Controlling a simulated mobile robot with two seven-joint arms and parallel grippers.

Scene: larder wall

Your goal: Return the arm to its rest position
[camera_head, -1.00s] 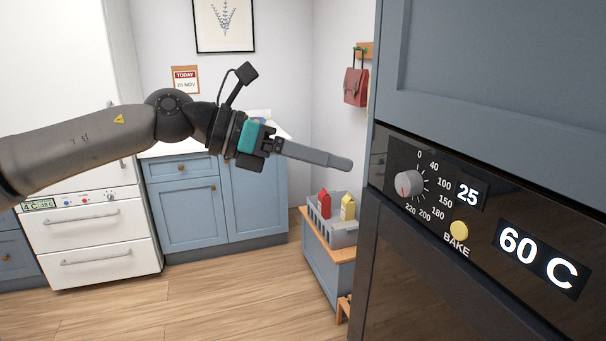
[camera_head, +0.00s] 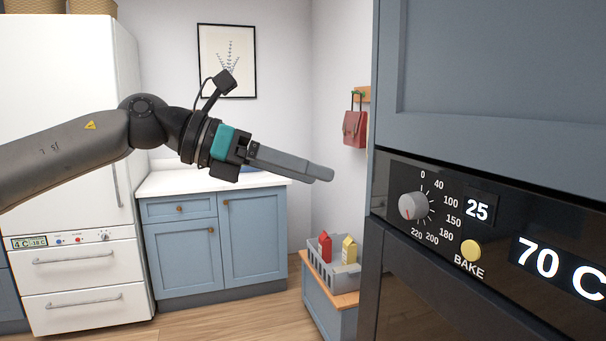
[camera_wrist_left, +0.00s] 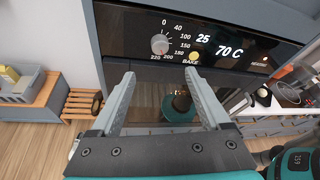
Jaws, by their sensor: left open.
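My left gripper (camera_head: 322,175) reaches in from the left in the head view, in the open space between the fridge and the oven. Its fingers point right towards the oven panel and are apart from it. In the left wrist view the two fingers (camera_wrist_left: 160,78) stand apart with nothing between them, and the oven front lies beyond. The oven knob (camera_head: 413,206) is grey with a red mark, and it also shows in the left wrist view (camera_wrist_left: 160,44). The oven display (camera_head: 560,268) reads 70 C. My right gripper is not in view.
A white fridge (camera_head: 60,130) stands at the left. A blue cabinet (camera_head: 215,245) with a white top is behind my arm. A grey crate (camera_head: 345,275) with red and yellow cartons sits on a wooden-topped bench at the right. A red bag (camera_head: 355,127) hangs on the wall.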

